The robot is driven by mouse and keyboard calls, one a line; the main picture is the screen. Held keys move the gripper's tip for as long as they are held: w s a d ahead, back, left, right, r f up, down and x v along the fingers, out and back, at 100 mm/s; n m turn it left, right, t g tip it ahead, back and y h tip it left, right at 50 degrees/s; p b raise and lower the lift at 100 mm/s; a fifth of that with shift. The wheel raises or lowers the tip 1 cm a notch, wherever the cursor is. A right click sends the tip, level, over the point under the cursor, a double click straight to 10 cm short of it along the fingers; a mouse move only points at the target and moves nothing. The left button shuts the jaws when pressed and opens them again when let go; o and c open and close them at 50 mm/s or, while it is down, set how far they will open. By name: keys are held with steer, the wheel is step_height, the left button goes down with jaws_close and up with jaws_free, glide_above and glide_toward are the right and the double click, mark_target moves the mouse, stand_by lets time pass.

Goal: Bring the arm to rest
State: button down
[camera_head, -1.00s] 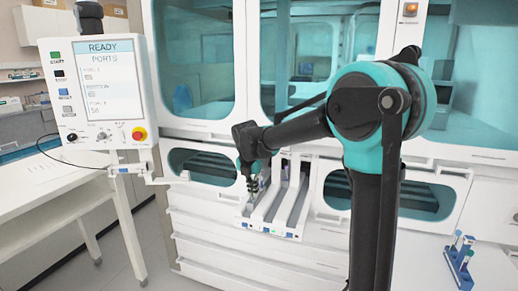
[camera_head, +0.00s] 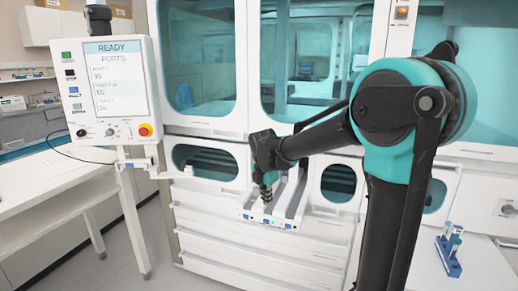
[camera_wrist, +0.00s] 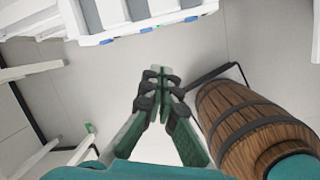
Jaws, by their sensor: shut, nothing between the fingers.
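My gripper (camera_head: 268,200) hangs pointing down in front of the white tube track (camera_head: 293,222), overlapping its left part in the head view. In the wrist view my gripper (camera_wrist: 160,72) has its green-padded fingers together at the tips, with nothing between them. The white track front with blue tabs (camera_wrist: 150,32) lies beyond the fingertips there, apart from them. My arm reaches out to the left from its teal joint, bent at the elbow.
A READY panel (camera_head: 111,90) stands left of the white machine, beside a white bench (camera_head: 50,195). A small blue tube rack (camera_head: 448,252) sits on the right-hand surface. The wrist view shows a wooden barrel (camera_wrist: 248,125) close on the right and grey floor (camera_wrist: 225,55).

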steer(key=s+d+f+m, duration=0.6)
steer(key=s+d+m, duration=0.2)
steer(key=s+m, duration=0.3)
steer(key=s+d+f+m+t, duration=0.1)
steer(key=s+d+f+m, duration=0.5)
steer(key=s+m, duration=0.5)
steer(key=d+m, duration=0.2)
steer(key=m, duration=0.2)
steer(key=shift+s+d+f+m+y, duration=0.15)
steer(key=shift+s+f+m+y, duration=0.15)
steer(key=shift+f+m, duration=0.1)
